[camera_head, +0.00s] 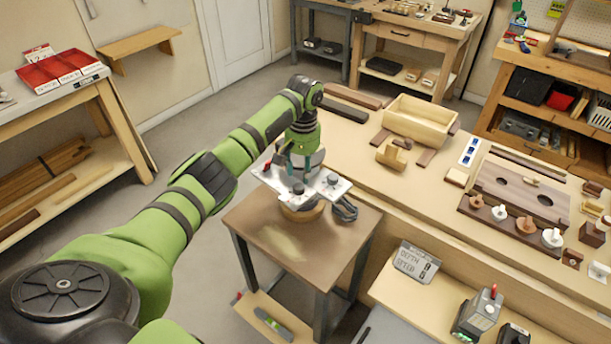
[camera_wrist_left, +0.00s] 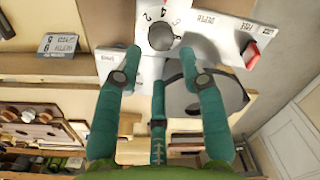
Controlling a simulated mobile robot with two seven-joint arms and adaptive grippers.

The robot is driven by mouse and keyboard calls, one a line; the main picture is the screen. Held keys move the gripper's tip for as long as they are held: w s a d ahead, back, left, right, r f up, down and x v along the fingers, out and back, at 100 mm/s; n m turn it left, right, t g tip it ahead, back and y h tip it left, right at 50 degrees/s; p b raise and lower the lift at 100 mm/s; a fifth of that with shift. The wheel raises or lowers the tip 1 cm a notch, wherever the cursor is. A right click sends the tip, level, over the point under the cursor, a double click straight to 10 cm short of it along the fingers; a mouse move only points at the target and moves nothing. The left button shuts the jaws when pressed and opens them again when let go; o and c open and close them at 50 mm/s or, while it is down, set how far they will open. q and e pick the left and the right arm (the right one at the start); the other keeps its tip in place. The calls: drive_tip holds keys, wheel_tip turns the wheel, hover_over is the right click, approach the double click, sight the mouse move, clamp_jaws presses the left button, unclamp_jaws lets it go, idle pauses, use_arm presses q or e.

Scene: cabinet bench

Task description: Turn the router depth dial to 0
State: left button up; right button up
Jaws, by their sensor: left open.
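The router (camera_head: 318,190) stands on a small brown table (camera_head: 265,232), with a pale panel and two dark knobs on top. In the left wrist view, a round grey dial (camera_wrist_left: 160,37) sits on a white panel (camera_wrist_left: 186,18) marked with numbers and a red mark. I cannot read for sure where it points or whether it is the depth dial. My left gripper (camera_head: 298,172) is above the router. Its teal fingers (camera_wrist_left: 158,72) are spread and empty, with the dial just beyond the tips. I cannot tell if they touch the panel. My right gripper is not in view.
A grey sign reading depth and speed (camera_head: 417,262) stands on a low shelf (camera_head: 435,300). The long workbench (camera_head: 400,185) right of the table holds a wooden box (camera_head: 418,122), blocks and a board with knobs. A red switch (camera_wrist_left: 252,55) is on the panel's right. Floor lies left.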

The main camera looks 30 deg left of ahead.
sight(299, 186)
use_arm(q)
drive_tip(key=f, duration=0.2)
drive_tip(key=s+f+p, duration=0.1)
drive_tip(key=f, duration=0.1)
drive_tip(key=shift+a+f, duration=0.15)
drive_tip(key=shift+f, duration=0.4)
drive_tip(key=shift+w+f, duration=0.1)
drive_tip(key=shift+f, duration=0.05)
clamp_jaws()
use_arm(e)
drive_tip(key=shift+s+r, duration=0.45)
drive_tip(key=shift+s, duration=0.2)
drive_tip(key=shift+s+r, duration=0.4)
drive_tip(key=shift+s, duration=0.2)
